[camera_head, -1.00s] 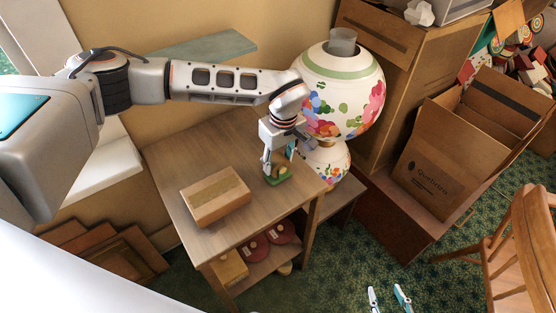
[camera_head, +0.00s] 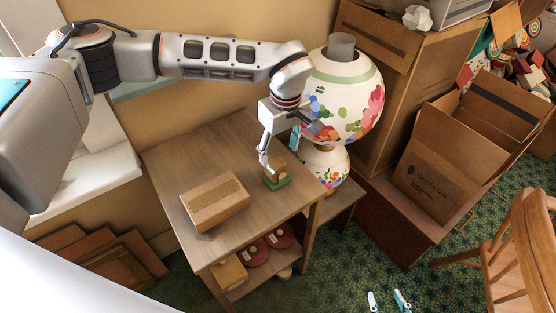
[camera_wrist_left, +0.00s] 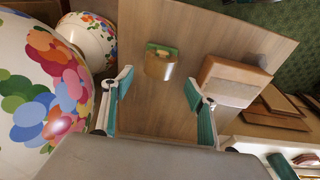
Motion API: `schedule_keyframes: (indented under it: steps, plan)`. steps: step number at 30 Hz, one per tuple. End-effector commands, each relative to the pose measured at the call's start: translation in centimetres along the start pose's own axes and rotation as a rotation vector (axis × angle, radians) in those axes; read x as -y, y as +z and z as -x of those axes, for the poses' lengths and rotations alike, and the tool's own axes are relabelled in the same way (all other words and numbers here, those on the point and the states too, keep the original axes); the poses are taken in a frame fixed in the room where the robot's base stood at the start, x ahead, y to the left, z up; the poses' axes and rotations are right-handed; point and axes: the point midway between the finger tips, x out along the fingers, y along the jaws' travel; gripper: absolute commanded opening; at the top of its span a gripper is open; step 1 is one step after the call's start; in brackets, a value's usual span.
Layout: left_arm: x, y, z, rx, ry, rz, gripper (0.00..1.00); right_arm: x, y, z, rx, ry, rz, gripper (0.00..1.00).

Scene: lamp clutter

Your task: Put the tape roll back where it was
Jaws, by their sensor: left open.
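The tape roll, a small tan piece (camera_head: 279,170) on a green base, rests on the wooden table near its right edge. In the left wrist view it (camera_wrist_left: 160,64) sits ahead of the jaws, clear of both fingers. My left gripper (camera_head: 280,150) is just above and behind it, open and empty; the wrist view shows its two teal-padded fingers (camera_wrist_left: 158,82) spread apart. My right gripper (camera_head: 387,300) shows only as two separated fingertips at the bottom edge, over the floor, with nothing between them.
A cardboard box (camera_head: 216,203) lies left of the tape roll on the table (camera_head: 215,155). A large flowered lamp (camera_head: 345,95) stands close to my left gripper's right side. Red discs (camera_head: 257,250) lie on the lower shelf. An open carton (camera_head: 437,180) stands at right, near a wooden chair (camera_head: 525,240).

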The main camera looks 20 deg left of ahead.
Motion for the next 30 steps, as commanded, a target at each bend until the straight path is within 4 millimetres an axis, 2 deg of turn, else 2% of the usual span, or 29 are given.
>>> schedule_keyframes:
  steps: [3,9,30]
  plan:
    - [0.0,-0.1,2.2,-0.002,0.002,-0.001,0.58,0.0,0.0,0.0,0.0,0.0,0.0,0.4]
    - [0.0,0.0,4.4,0.0,-0.001,0.0,0.58,0.0,0.0,0.0,-0.001,0.0,0.0,0.4]
    - [0.0,0.1,4.9,0.001,-0.001,-0.001,0.58,-0.1,-0.3,0.0,-0.006,0.001,0.0,0.4]
